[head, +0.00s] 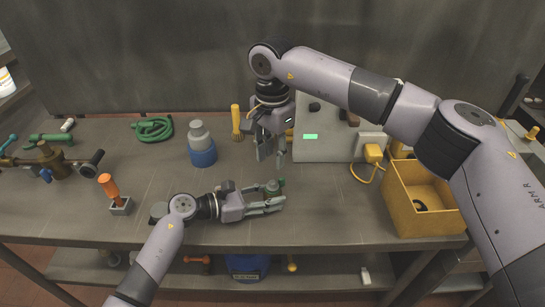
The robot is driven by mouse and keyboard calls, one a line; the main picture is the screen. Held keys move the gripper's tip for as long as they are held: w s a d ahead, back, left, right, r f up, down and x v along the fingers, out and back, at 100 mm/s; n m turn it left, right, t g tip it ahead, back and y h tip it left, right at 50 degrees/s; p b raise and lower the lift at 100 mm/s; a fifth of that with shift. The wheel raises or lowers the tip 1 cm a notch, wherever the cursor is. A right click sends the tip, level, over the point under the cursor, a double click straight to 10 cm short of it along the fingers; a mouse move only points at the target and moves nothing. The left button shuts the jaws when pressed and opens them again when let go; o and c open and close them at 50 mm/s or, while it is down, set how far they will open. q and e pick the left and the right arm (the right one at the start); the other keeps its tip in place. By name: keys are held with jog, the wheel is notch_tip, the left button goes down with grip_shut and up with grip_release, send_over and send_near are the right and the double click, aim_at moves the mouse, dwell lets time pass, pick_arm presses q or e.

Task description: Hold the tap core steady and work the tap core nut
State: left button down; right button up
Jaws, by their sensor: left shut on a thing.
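A small grey-green upright piece, which looks like the tap core (272,187), stands at the fingers of my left gripper (270,204) near the middle of the bench. My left gripper lies low and points right, shut on the tap core. The tap core nut cannot be told apart from the core at this size. My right gripper (271,158) hangs pointing down behind and above the tap core. Its fingers are apart with nothing seen between them, and it is clear of the core.
A blue-and-grey bottle (203,150) and a yellow brush (236,120) stand behind left. An orange-handled tool (107,188) stands at left, near a brass valve (50,160). A green hose coil (153,129) lies at the back. A yellow bin (398,208) stands right. The front bench is mostly clear.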

aim_at(272, 181)
notch_tip(272, 181, down, 8)
jog(key=shift+r, duration=0.15)
jog(key=shift+c, duration=0.4)
grip_shut()
grip_release()
jog(key=shift+r, duration=0.8)
